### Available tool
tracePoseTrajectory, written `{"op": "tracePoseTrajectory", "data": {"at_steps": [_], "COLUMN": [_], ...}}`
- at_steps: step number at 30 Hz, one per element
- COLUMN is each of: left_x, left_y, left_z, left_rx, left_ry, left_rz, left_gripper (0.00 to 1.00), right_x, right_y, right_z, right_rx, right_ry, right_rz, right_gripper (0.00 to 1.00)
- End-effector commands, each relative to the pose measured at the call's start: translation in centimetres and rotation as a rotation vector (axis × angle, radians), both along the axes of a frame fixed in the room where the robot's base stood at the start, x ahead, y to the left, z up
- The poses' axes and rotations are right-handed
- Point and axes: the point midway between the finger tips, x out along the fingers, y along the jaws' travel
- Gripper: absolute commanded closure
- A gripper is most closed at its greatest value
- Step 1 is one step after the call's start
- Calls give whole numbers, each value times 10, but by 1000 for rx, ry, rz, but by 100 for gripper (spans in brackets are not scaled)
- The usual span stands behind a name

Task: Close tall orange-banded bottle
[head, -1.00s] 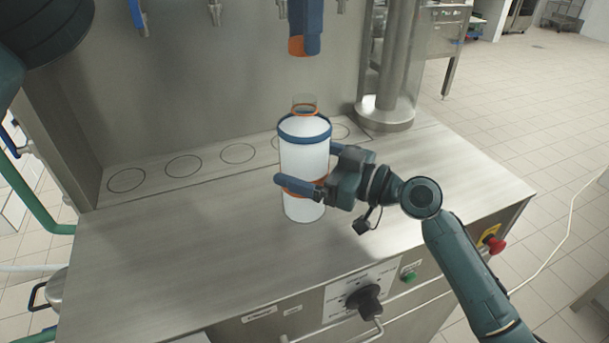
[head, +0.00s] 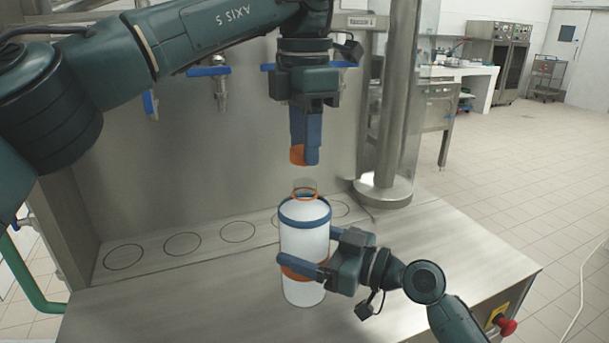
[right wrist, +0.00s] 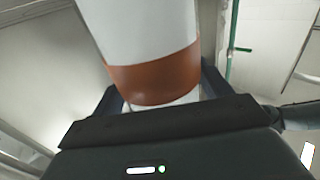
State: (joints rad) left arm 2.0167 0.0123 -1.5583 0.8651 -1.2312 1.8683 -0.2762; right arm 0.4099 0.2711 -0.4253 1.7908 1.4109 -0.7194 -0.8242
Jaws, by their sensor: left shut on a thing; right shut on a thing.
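A tall white bottle (head: 304,245) with an orange band (head: 297,265) and a blue ring stands upright on the steel counter. Its open neck (head: 304,188) looks clear, with an orange ring at its base. My right gripper (head: 304,262) is shut around the bottle near the orange band. The right wrist view shows the bottle's orange band (right wrist: 155,78) between the fingers. My left gripper (head: 305,148) points down above the neck, shut on an orange cap (head: 297,155). The cap is apart from the neck, slightly left of its middle in the head view.
The counter (head: 190,300) has a row of marked circles (head: 182,244) along its back. Taps with blue handles (head: 208,71) are on the back panel, left of my left gripper. A steel column (head: 385,170) stands right of the bottle. A red button (head: 507,327) is at the right corner.

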Motion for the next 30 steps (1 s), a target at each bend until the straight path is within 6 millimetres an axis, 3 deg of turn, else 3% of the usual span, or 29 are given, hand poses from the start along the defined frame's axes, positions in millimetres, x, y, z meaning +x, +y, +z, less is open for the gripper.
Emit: {"op": "tracePoseTrajectory", "data": {"at_steps": [5, 21, 30], "left_x": [0, 0, 0], "left_y": [0, 0, 0], "left_z": [-19, -20, -35], "left_rx": [1, 1, 1], "left_ry": [-1, -2, -1], "left_rz": [1, 0, -1], "left_gripper": [85, 85, 85], "right_x": [0, 0, 0], "right_y": [0, 0, 0], "right_z": [0, 0, 0], "right_rx": [-1, -1, -1], "right_ry": [0, 0, 0], "right_rz": [0, 0, 0], "right_gripper": [64, 64, 64]}}
